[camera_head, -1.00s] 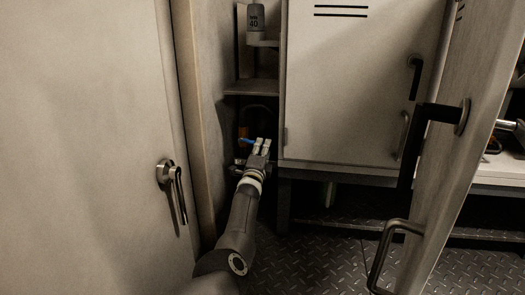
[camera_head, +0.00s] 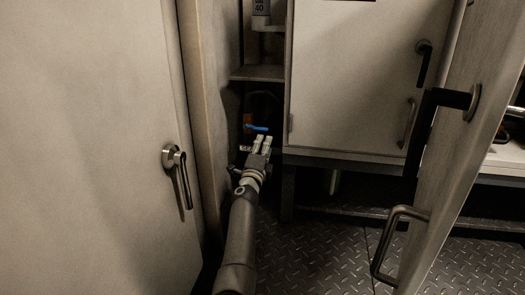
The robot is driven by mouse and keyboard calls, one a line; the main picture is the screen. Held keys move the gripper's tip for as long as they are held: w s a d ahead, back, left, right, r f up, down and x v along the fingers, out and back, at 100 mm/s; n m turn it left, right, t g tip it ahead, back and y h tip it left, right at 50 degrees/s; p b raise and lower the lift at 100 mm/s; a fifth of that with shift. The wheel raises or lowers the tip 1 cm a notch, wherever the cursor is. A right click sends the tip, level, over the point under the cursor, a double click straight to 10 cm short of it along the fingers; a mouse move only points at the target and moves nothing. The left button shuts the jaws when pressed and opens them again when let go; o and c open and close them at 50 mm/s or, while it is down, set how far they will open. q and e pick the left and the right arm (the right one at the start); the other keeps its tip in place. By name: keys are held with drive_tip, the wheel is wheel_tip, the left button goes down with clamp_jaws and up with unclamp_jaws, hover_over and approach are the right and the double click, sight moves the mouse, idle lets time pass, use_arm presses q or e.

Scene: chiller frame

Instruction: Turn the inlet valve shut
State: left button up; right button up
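The inlet valve shows a small blue lever (camera_head: 256,128) in the dark, narrow gap left of the cabinet. The lever lies roughly level, with an orange part (camera_head: 247,119) just behind it at its left. The valve body is mostly lost in shadow. My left gripper (camera_head: 262,141) reaches into the gap from below. Its two pale fingertips stand apart, just below the lever, with nothing seen between them. I cannot tell whether they touch the lever. My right gripper is not in view.
A shelf (camera_head: 258,73) crosses the gap above the valve. A door panel (camera_head: 440,200) with a grab handle stands at the right. Another door (camera_head: 90,150) fills the left. The tread-plate floor (camera_head: 325,245) is open.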

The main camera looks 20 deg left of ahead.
use_arm(q)
drive_tip(key=shift+s+d+f, duration=0.1)
drive_tip(key=shift+s+d, duration=0.1)
drive_tip(key=shift+s, duration=0.45)
